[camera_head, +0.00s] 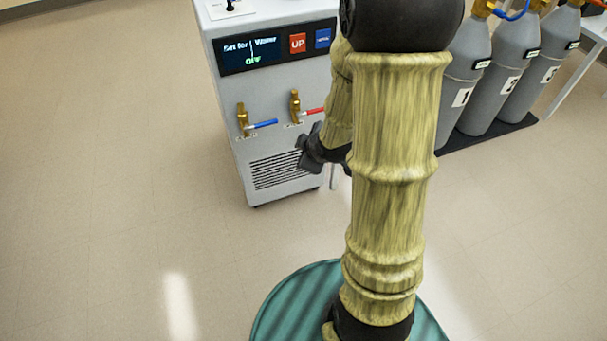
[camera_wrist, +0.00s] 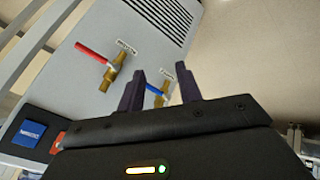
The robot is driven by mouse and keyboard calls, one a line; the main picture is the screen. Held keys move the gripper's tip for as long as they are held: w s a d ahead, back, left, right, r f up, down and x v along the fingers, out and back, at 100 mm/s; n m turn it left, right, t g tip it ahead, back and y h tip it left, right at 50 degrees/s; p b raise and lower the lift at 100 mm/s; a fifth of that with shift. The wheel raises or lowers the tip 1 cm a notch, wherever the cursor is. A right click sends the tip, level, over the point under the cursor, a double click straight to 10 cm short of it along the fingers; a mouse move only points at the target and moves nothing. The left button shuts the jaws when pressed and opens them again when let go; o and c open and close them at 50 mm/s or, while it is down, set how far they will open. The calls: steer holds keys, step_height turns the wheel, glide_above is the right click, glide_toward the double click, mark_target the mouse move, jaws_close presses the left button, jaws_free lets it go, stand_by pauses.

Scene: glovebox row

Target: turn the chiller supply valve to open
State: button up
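The chiller (camera_head: 285,110) is a pale grey cabinet with two brass valves on its front. The left valve (camera_head: 242,118) has a blue lever (camera_head: 264,124) sticking out sideways to the right. The right valve (camera_head: 295,105) has a red lever (camera_head: 312,111), also sideways. Their small labels are hard to read. My gripper (camera_head: 304,150) is in front of the chiller, to the right of and below the blue lever. In the wrist view its fingers (camera_wrist: 163,72) are apart and empty. The blue lever (camera_wrist: 155,89) shows between them, farther off, partly hidden by a finger.
A vent grille (camera_head: 278,170) is below the valves. Grey gas cylinders (camera_head: 500,75) stand at the right on a dark base. The floor at left is clear.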

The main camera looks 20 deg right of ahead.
steer(key=s+a+r+m+g, duration=0.2)
steer(key=s+m, duration=0.3)
steer(key=s+a+r+m+g+p, duration=0.1)
steer(key=s+a+r+m+g, duration=0.2)
steer(key=s+m, duration=0.2)
steer(key=shift+s, duration=0.5)
steer(key=shift+a+r, duration=0.1)
step_height(320, 180, up, 38)
steer(key=p, duration=3.8)
steer(key=shift+s+a+r, duration=0.15)
steer(key=shift+s+a, duration=0.05)
steer(key=shift+s, duration=0.15)
